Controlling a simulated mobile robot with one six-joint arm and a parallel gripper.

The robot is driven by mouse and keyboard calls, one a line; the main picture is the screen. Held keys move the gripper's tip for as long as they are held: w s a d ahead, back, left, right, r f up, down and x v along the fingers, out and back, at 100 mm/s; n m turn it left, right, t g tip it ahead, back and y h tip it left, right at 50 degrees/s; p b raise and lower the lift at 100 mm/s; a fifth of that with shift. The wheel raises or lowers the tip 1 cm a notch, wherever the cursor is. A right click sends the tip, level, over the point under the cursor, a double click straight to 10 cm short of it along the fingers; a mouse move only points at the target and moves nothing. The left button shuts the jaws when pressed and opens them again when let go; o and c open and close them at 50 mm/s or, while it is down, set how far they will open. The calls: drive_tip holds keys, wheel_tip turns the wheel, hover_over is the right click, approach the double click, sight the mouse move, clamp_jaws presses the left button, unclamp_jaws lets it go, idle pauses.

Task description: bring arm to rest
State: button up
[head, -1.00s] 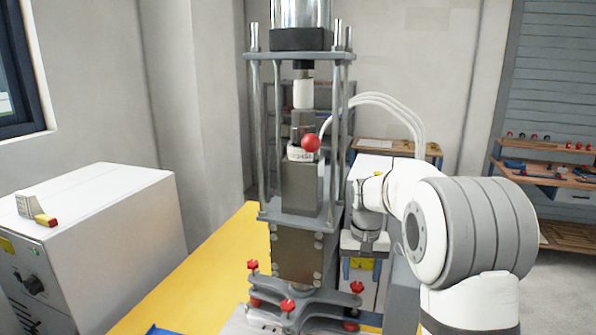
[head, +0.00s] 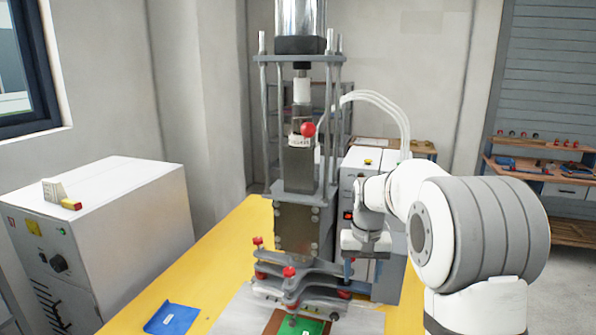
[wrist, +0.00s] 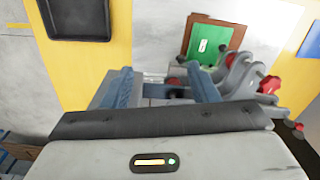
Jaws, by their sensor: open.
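My gripper (head: 365,266) hangs at the end of my white and grey arm, just right of the welding press (head: 296,230) in the head view. In the wrist view its two blue-grey fingers (wrist: 160,88) are spread apart with nothing between them. The press's lower clamp with red knobs (wrist: 268,84) is to the right of the fingers in the wrist view. A green piece in a brown frame (wrist: 210,48) lies on a pale plate beyond the fingers. The same green piece shows at the bottom of the head view (head: 302,326).
A white machine cabinet (head: 100,225) stands at the left. A blue piece (head: 172,319) lies on the yellow table (head: 222,250). A black tray (wrist: 75,18) is at the upper left in the wrist view. A white control box (head: 352,185) stands behind the press. Shelves (head: 545,160) are at the right.

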drive_tip(key=s+r+n+t, duration=0.1)
drive_tip(key=s+r+t, duration=0.1)
drive_tip(key=s, duration=2.6)
drive_tip(key=shift+a+r+t, duration=0.15)
drive_tip(key=shift+r+t, duration=0.2)
drive_tip(key=shift+t, duration=0.25)
drive_tip(key=shift+c, duration=0.5)
